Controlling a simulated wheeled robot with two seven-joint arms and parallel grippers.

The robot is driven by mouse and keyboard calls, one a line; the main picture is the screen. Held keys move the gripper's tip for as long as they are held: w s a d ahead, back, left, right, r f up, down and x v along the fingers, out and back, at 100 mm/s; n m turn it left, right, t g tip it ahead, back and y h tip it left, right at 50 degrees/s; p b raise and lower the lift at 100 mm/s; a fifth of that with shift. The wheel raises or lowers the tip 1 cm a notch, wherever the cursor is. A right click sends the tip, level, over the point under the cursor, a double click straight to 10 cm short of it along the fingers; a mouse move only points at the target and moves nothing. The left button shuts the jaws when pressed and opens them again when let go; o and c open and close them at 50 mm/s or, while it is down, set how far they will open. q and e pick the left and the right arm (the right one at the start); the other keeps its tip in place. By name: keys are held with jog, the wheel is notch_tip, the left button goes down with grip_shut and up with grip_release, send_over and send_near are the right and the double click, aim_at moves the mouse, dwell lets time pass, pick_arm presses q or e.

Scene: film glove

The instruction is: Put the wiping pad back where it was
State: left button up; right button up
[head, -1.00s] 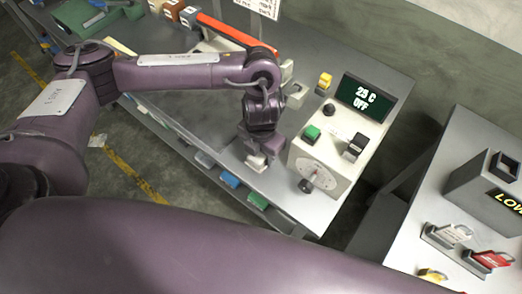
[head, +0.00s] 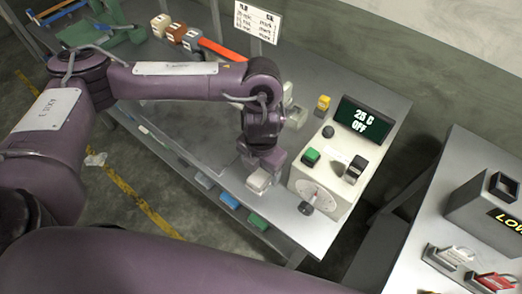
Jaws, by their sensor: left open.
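A small pale block (head: 258,181), which looks like the wiping pad, sits near the front edge of the grey bench (head: 318,232), left of the control box. My left gripper (head: 263,170) points down just behind and above it. Its jaws are open, but the fingertips are small and partly hidden by the wrist, so I cannot tell whether they touch the block. My right gripper is out of view.
The control box (head: 325,178) with knobs, buttons and a "25 C OFF" display (head: 364,120) stands close to the right of my gripper. Blue (head: 229,200) and green (head: 257,221) pieces line the bench's front. A sign (head: 257,20) stands behind.

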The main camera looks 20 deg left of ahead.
aim_at(261, 174)
pick_arm(q)
notch_tip(261, 174, up, 9)
dwell(0.3)
jog(key=shift+f, duration=0.1)
dwell(0.4)
